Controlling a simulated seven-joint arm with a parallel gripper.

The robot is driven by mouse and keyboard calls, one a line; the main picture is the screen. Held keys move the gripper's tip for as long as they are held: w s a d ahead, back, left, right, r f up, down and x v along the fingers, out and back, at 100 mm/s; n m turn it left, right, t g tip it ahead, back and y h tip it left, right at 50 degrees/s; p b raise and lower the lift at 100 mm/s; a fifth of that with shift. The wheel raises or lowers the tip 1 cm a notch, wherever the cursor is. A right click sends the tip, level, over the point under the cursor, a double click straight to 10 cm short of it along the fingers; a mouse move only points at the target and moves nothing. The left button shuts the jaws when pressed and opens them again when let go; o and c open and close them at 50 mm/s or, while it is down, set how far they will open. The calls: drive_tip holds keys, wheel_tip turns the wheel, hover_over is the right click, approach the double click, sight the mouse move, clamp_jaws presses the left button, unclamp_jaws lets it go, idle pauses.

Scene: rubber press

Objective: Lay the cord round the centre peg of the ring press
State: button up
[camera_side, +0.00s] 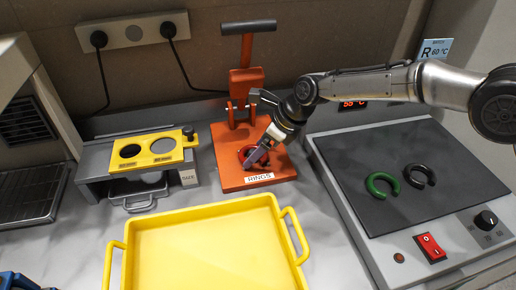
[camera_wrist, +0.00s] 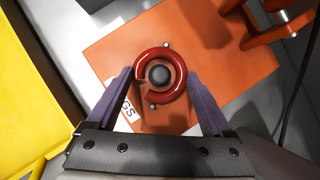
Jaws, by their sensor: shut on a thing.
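The orange ring press (camera_side: 232,182) stands at the back middle, its base marked "RINGS" and its lever up. In the wrist view, the red cord (camera_wrist: 147,56) is an open ring lying around the dark centre peg (camera_wrist: 158,75), with its gap at the lower left. The press base (camera_wrist: 110,48) shows bare around it. My gripper (camera_side: 251,161) is low over the base, and in the wrist view its two fingers (camera_wrist: 163,78) lie on either side of the cord, shut on it. In the side view the fingers partly hide the cord and peg.
A yellow tray (camera_side: 195,210) stands in front of the press. A grey stand with a yellow gauge plate (camera_side: 151,143) is at left. A hot plate (camera_side: 460,170) at right bears a green cord (camera_side: 377,187) and a black cord (camera_side: 418,180). The raised press lever (camera_side: 248,27) stands behind my gripper.

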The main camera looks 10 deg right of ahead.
drive_tip(key=shift+s+f, duration=0.1)
drive_tip(key=shift+f, duration=0.25)
drive_tip(key=o, duration=1.1)
drive_tip(key=shift+d+f, duration=0.1)
drive_tip(key=shift+f, duration=0.05)
drive_tip(key=shift+r, duration=3.85)
